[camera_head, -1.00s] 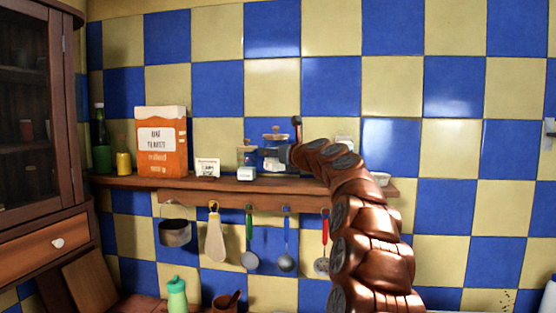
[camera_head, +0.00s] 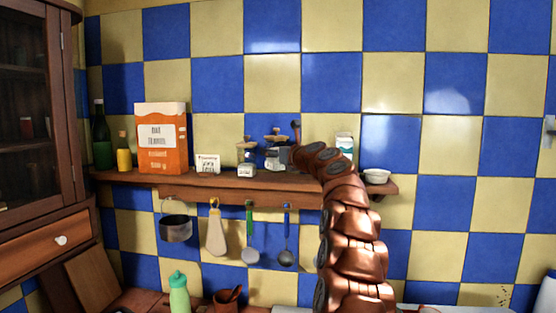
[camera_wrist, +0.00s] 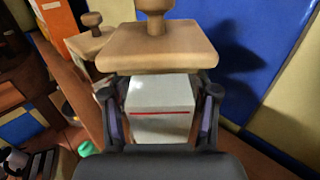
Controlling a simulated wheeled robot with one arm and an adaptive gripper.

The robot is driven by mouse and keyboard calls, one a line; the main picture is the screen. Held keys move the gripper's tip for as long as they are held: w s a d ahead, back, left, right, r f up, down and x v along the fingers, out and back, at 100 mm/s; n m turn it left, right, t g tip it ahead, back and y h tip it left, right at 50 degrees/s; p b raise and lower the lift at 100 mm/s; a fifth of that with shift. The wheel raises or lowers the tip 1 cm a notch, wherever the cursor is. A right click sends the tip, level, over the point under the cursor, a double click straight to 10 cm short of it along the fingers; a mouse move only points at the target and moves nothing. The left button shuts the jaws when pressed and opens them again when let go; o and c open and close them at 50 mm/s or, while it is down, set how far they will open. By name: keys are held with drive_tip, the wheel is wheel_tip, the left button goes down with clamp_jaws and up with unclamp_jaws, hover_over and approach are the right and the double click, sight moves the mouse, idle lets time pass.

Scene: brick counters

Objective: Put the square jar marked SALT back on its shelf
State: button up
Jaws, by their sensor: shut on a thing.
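A pale square jar (camera_wrist: 160,105) with a wide wooden lid and knob fills the middle of the wrist view. My gripper (camera_wrist: 162,112) is shut on it, one dark finger on each side below the lid. In the head view this jar (camera_head: 272,152) is upright at the wall shelf (camera_head: 225,181), right of a similar lidded jar (camera_head: 246,158). I cannot tell whether its base touches the shelf. No SALT marking is readable. The similar jar (camera_wrist: 88,45) shows close by at the upper left in the wrist view.
Left along the shelf are a small white card (camera_head: 208,165), an orange box (camera_head: 161,140), a yellow bottle (camera_head: 124,157) and a green bottle (camera_head: 102,145). A carton (camera_head: 344,146) and a white bowl (camera_head: 376,176) stand right, beyond my arm. Utensils and a pot (camera_head: 175,229) hang below.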

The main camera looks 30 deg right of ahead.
drive_tip(key=shift+f, duration=1.05)
drive_tip(key=shift+f, duration=0.1)
drive_tip(key=o, duration=1.5)
drive_tip(key=shift+s+d+b, duration=0.1)
drive_tip(key=shift+s+b, duration=0.55)
drive_tip(key=shift+s, duration=0.25)
drive_tip(key=s+b, duration=0.3)
drive_tip(key=s, duration=0.7)
drive_tip(key=shift+d, duration=0.35)
drive_tip(key=shift+s, duration=0.1)
